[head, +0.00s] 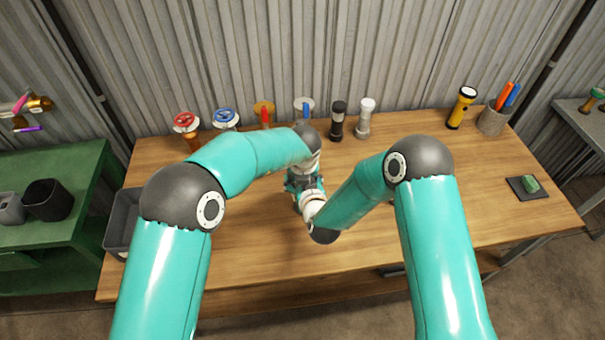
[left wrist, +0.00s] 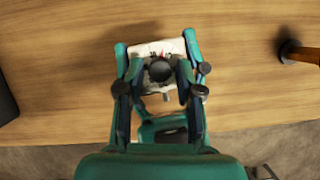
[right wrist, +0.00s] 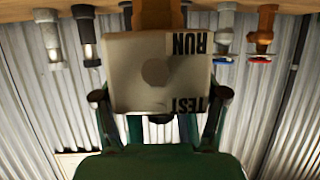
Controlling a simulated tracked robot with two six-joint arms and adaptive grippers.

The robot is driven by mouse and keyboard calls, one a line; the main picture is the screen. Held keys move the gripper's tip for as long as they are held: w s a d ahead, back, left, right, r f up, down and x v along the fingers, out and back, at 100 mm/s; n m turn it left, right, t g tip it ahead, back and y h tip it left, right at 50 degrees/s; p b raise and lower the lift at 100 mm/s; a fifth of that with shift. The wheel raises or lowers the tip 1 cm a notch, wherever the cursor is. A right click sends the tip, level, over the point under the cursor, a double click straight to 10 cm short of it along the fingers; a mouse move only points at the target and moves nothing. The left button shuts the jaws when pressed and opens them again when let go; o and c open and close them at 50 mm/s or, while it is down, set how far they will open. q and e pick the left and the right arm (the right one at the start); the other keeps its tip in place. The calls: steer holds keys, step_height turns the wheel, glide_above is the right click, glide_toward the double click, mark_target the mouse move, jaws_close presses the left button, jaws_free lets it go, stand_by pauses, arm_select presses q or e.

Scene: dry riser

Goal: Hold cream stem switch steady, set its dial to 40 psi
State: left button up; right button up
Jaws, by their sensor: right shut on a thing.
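The cream switch (left wrist: 144,51) is a boxy body seen from above in the left wrist view, with a round dark dial knob (left wrist: 160,71) and a small red mark behind it. The dial's figures are too small to read. The right wrist view shows one face of the switch (right wrist: 135,75) with RUN and TEST in inverted lettering. A brown post (right wrist: 158,14) shows beyond it. My right gripper (right wrist: 160,105) is shut on the switch's sides. My left gripper (left wrist: 159,76) is open, its fingers either side of the knob with gaps. The arms hide the switch in the head view.
A grey bin (head: 121,220) is at left.

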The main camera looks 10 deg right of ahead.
arm_select(q)
jaws_close()
steer(key=shift+m+h, duration=0.5)
steer(key=shift+m, duration=0.7)
jaws_free()
step_height(320, 180, up, 10)
